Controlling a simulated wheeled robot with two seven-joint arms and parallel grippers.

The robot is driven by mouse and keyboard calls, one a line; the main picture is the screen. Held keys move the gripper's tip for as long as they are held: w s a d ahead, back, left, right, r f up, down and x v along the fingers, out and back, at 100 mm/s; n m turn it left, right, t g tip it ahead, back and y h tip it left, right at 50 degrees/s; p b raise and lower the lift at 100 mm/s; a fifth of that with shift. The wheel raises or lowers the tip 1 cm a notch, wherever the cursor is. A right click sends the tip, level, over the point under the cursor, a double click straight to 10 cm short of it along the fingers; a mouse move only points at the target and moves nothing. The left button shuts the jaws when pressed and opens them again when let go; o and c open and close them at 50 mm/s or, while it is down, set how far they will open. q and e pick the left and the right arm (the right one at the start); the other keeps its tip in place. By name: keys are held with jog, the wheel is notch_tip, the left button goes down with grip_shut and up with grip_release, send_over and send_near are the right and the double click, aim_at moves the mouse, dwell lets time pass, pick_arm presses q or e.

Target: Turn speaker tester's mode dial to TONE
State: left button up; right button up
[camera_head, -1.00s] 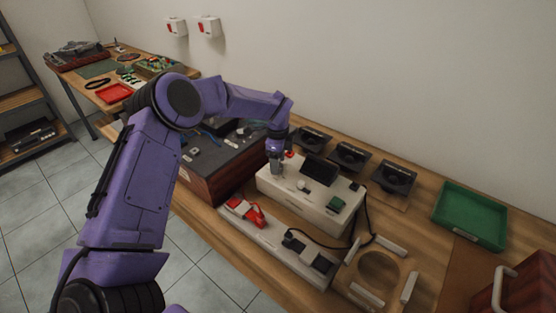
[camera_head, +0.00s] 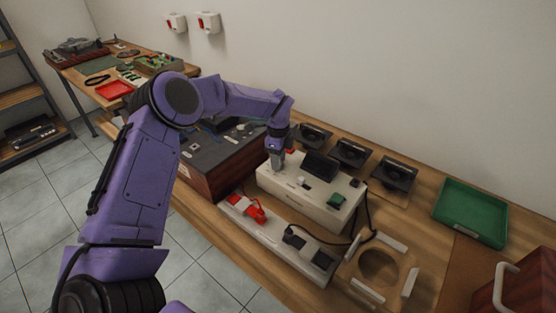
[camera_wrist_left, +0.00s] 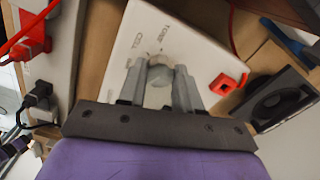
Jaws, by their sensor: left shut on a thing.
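My left gripper (camera_head: 277,162) points down at the tester's far left end. In the left wrist view the gripper (camera_wrist_left: 158,84) is shut on the mode dial (camera_wrist_left: 158,75), a grey knob between its fingers. My right gripper is not in view.
A power strip (camera_head: 270,237) with a red plug and black plugs lies in front of the tester. Several black speakers (camera_head: 350,155) stand behind it. A green tray (camera_head: 470,213) and a wooden ring jig (camera_head: 352,274) are at right. A dark wood-sided unit (camera_head: 217,175) stands left.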

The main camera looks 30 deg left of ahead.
pick_arm(q)
jog(key=shift+f+m+b, duration=0.15)
jog(key=shift+m+b, duration=0.5)
jog(key=shift+m, duration=0.55)
jog(key=m+b, duration=0.1)
jog(key=m, duration=0.1)
jog(key=shift+m, duration=0.4)
jog(key=m, duration=0.2)
jog(key=shift+m, duration=0.4)
jog(key=m, duration=0.3)
jog(key=shift+m, duration=0.3)
jog(key=m, duration=0.3)
jog(key=shift+m, duration=0.3)
jog(key=m, duration=0.3)
jog(key=shift+r+m+p, duration=0.2)
jog(key=shift+m+p, duration=0.1)
jog(key=shift+p, duration=0.1)
jog(key=m, duration=0.3)
jog(key=shift+m+p, duration=0.3)
jog(key=shift+p, duration=0.05)
jog(key=shift+m+p, duration=0.35)
jog(key=shift+m, duration=1.35)
jog(key=shift+f, duration=0.1)
